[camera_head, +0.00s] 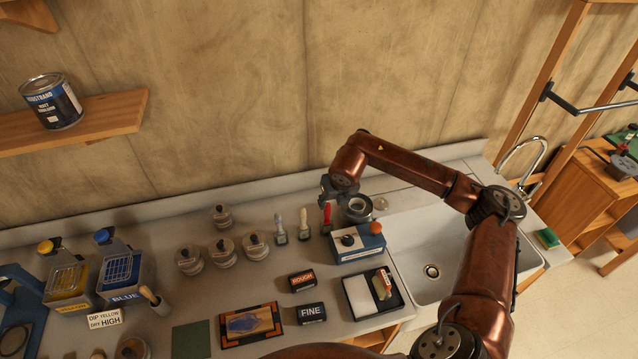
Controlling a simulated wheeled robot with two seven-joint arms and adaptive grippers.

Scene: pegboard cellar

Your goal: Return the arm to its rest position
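My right arm (490,255), copper coloured, comes up from the lower right, bends over the sink and reaches left above the counter. My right gripper (335,195) is dark and small, pointing down near the back of the counter. It is above and just behind a red-handled tool (326,217) and left of a round dark-rimmed container (356,208). I cannot tell whether its fingers are open or shut, or whether they touch the red handle. My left gripper is not in view.
A white and blue box with an orange knob (357,242) stands below the gripper. The sink (432,250) and its tap (530,165) are right. Several lidded jars (222,248), two brushes (304,225), a black tray (397,300) and yellow and blue tubs (118,280) crowd the counter.

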